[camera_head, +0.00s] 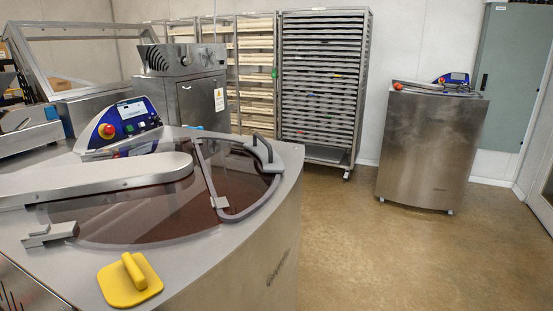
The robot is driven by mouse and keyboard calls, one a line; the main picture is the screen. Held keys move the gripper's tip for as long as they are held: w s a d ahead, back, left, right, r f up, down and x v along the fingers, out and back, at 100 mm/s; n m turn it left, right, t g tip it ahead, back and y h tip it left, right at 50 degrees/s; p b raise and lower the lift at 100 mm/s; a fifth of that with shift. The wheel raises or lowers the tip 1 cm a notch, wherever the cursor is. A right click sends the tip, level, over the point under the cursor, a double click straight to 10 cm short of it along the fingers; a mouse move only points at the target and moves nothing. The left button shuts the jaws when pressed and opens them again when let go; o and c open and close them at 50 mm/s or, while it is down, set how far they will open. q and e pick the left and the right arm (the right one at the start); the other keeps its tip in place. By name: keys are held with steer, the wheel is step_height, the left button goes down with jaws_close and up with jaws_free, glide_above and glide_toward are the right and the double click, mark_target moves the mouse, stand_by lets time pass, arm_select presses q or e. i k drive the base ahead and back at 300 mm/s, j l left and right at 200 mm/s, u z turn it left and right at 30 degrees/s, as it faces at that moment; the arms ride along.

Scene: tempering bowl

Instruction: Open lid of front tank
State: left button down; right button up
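The front tank (262,232) is a large rounded stainless steel machine filling the lower left of the head view. Its see-through lid (240,180) has a grey curved frame and lies flat over dark brown contents. A black handle (262,148) stands at the lid's right rear edge. A small metal hinge or catch (220,202) sits at the lid's near left corner. The lid looks shut. Neither of my grippers is in view.
A yellow scraper (130,280) lies on the tank's near rim. A control panel (128,118) with a red button stands behind. A second steel tank (430,150) stands at the right. A tray rack (324,85) is at the back. The brown floor (385,255) between is clear.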

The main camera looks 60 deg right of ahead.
mark_target(272, 162)
steer(key=z, duration=1.45)
